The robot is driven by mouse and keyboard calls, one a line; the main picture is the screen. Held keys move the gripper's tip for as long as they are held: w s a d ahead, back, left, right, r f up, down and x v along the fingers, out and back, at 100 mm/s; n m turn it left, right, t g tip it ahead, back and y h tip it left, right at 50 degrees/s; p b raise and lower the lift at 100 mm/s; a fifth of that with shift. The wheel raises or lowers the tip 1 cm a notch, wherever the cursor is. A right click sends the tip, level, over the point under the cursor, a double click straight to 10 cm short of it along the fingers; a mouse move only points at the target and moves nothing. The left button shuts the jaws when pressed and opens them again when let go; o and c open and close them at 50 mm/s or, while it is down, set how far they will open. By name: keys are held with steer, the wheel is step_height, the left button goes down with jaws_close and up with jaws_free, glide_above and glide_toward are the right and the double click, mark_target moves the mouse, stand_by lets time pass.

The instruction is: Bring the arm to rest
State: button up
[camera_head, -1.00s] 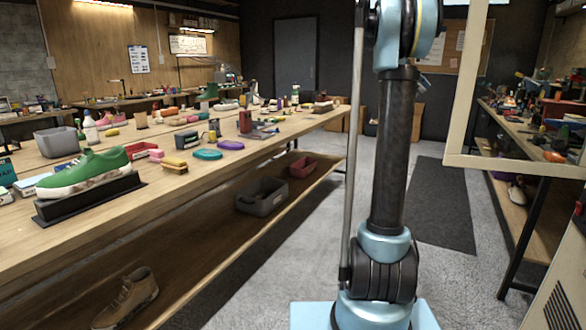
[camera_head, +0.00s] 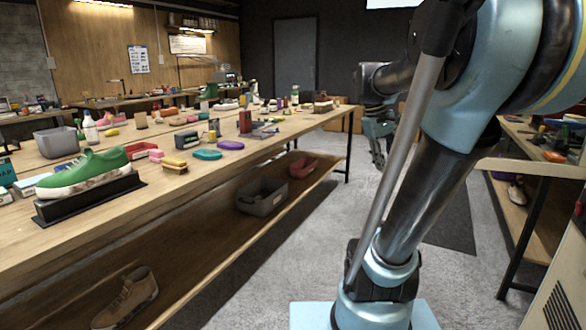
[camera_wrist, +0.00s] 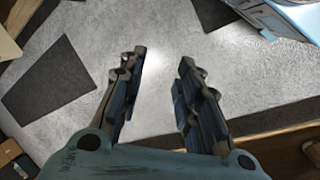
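My gripper (camera_wrist: 157,95) is open and empty in the wrist view, with its two fingers apart over bare grey floor. In the head view my gripper (camera_head: 378,160) hangs beyond the right end of the long workbench, fingers down, apart from the bench. My arm stands folded on the right side of the head view and hides part of the room behind it.
The long workbench (camera_head: 215,178) on the left holds a green sneaker (camera_head: 88,172) on a black stand, brushes and bottles. Its lower shelf holds a grey bin (camera_head: 262,197), a red bin (camera_head: 303,167) and a brown shoe (camera_head: 128,300). The floor between (camera_head: 300,240) is clear.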

steer(key=s+a+f+m+y, duration=0.1)
steer(key=s+a+f, duration=0.2)
steer(key=f, duration=0.3)
steer(key=s+a+f+m+t+y, duration=0.1)
steer(key=s+a+f, duration=0.2)
steer(key=s+f, duration=0.3)
steer(key=s+a+f+m+y, duration=0.1)
steer(key=s+a+f, duration=0.2)
steer(key=f, duration=0.4)
steer(key=shift+s+a+f+m+t+y, duration=0.3)
steer(key=shift+s+a+f+t, duration=0.1)
steer(key=shift+s, duration=0.35)
